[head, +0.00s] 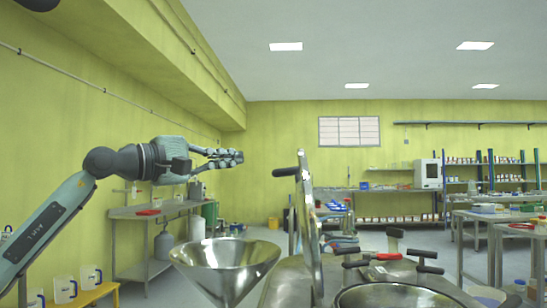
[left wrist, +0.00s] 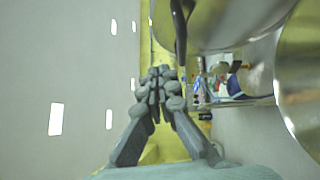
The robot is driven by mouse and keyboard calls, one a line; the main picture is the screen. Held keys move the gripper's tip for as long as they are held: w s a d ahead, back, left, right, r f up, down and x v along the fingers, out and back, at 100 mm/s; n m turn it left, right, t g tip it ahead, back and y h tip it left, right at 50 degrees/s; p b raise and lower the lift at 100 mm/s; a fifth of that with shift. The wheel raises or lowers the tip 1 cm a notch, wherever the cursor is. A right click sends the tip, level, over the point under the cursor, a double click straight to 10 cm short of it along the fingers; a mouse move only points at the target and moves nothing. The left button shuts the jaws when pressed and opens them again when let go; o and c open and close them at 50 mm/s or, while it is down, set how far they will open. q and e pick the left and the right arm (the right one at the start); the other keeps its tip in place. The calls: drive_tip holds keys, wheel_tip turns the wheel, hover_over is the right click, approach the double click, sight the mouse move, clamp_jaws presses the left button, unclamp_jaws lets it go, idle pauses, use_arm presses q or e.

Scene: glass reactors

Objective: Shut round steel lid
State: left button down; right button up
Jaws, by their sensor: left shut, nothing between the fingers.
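The round steel lid (head: 311,225) stands raised, nearly upright and almost edge-on, in the head view. A black-ended handle (head: 287,172) sticks out from its left face. The round steel opening (head: 400,295) lies to its lower right, cut off by the frame's bottom edge. My left gripper (head: 236,157) is shut and empty, left of the lid and slightly above the handle, apart from it in the picture. In the left wrist view its closed fingers (left wrist: 158,85) hold nothing. A curved steel surface above them there looks like the lid (left wrist: 225,22). My right gripper is out of view.
A shiny steel funnel (head: 225,265) stands left of the lid, below my left gripper. Black-handled clamps (head: 395,243) stand around the opening. Side benches and shelves (head: 390,190) are farther back. Air between the left gripper and the handle looks clear.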

use_arm(q)
drive_tip(key=p+x, duration=0.1)
drive_tip(key=x, duration=0.2)
drive_tip(key=s+d+p+x, duration=0.1)
drive_tip(key=x, duration=0.3)
drive_tip(key=p+x, duration=0.1)
drive_tip(key=x, duration=0.3)
drive_tip(key=shift+s+d+r, duration=0.15)
drive_tip(key=shift+d+r, duration=0.05)
drive_tip(key=shift+d, duration=0.7)
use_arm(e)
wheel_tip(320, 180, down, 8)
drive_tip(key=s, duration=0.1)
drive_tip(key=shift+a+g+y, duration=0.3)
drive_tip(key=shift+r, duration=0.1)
